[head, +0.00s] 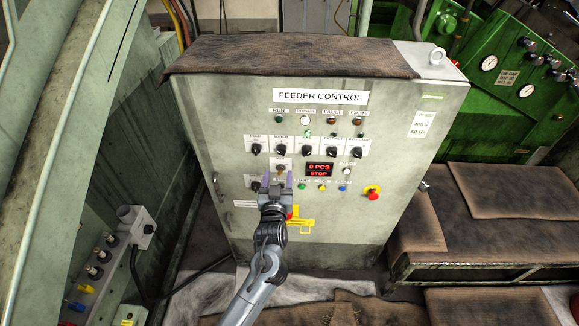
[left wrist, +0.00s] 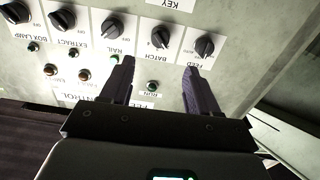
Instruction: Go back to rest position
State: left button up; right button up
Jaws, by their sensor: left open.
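The grey control cabinet labelled FEEDER CONTROL (head: 225,120) stands upright in the middle of the head view. My left gripper (head: 277,184) is in front of its lower left controls, with its purple fingers apart. In the left wrist view the panel appears upside down. There my left gripper (left wrist: 160,72) is open, with nothing between its fingers. The batch knob (left wrist: 160,37) and the green run lamp (left wrist: 152,87) appear in line with the gap. I cannot tell whether a fingertip touches the panel. The gripper hides some lower controls in the head view.
A red emergency stop on yellow (head: 372,191) sits on the cabinet's right side. A small display (head: 319,169) reads 0 PCS STOP. A grey socket box (head: 105,255) is at left. A green machine (head: 490,100) and padded bench (head: 515,190) stand at right.

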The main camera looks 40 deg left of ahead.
pick_arm(q)
jog(key=s+d+f+m+h, duration=0.2)
jog(key=s+f+m+h, duration=0.15)
jog(key=s+f, duration=0.7)
jog(key=s+d+m+g+h, duration=0.3)
jog(key=s+d+g, duration=0.35)
jog(key=s, duration=0.45)
jog(key=s+d+m+g+h, duration=0.4)
jog(key=s+d, duration=0.3)
jog(key=s, duration=0.4)
notch_tip(320, 180, up, 22)
jog(key=n+p, duration=0.1)
jog(key=p, duration=2.1)
jog(key=shift+f+n+g, duration=0.25)
jog(key=shift+n+g, duration=0.1)
jog(key=shift+g, duration=0.1)
jog(key=shift+y, duration=0.25)
